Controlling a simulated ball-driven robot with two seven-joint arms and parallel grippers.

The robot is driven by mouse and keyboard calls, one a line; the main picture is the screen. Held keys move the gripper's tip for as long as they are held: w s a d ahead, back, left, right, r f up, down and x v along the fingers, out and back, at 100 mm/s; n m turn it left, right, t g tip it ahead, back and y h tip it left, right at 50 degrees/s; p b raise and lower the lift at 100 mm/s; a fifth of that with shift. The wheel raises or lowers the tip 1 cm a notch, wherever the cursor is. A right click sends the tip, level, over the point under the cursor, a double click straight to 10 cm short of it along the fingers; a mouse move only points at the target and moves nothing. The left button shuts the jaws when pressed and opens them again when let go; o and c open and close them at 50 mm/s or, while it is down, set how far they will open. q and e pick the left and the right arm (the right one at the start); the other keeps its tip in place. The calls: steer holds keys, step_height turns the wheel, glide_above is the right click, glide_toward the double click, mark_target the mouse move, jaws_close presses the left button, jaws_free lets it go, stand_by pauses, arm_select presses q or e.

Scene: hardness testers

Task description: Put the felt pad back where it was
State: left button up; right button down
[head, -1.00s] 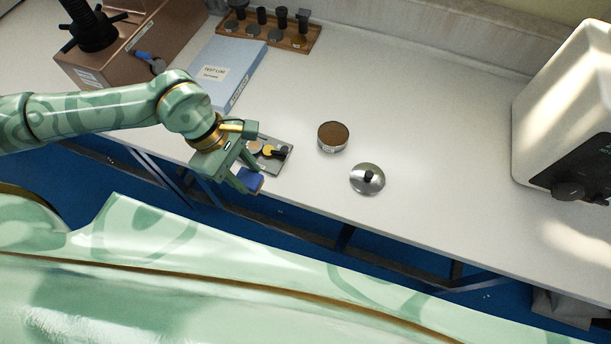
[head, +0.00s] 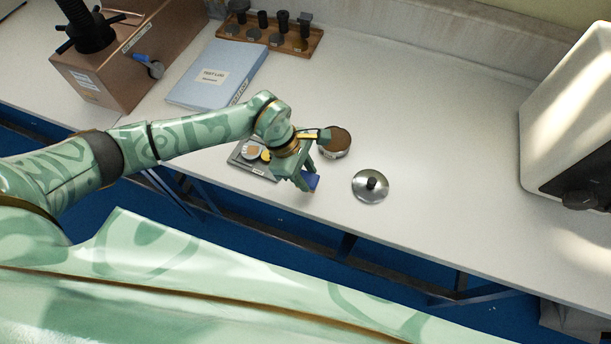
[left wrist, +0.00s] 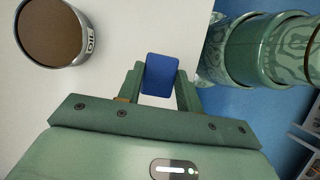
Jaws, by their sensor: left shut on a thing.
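My left gripper (head: 306,180) is shut on a small blue block-like pad (head: 313,183), which I take to be the felt pad. The pad also shows between the fingertips of the left gripper (left wrist: 160,82) in the left wrist view, with its blue face (left wrist: 162,72) toward the camera. The gripper is over the front part of the bench, between the grey tray (head: 262,171) and the metal lid (head: 370,193). I cannot tell the pad's exact height above the bench. My right gripper is out of view.
A round open tin with brown contents (head: 336,140) stands just behind the gripper; it also shows in the left wrist view (left wrist: 48,34). The tray holds small round pieces. A blue binder (head: 205,88) and a wooden rack (head: 285,37) lie behind. The bench's right middle is clear.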

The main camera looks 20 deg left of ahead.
arm_select(q)
steer(key=shift+f, duration=0.8)
steer(key=shift+f, duration=0.15)
steer(key=o, duration=0.9)
steer(key=shift+r, duration=0.25)
steer(key=p+v, duration=0.2)
steer(key=v, duration=1)
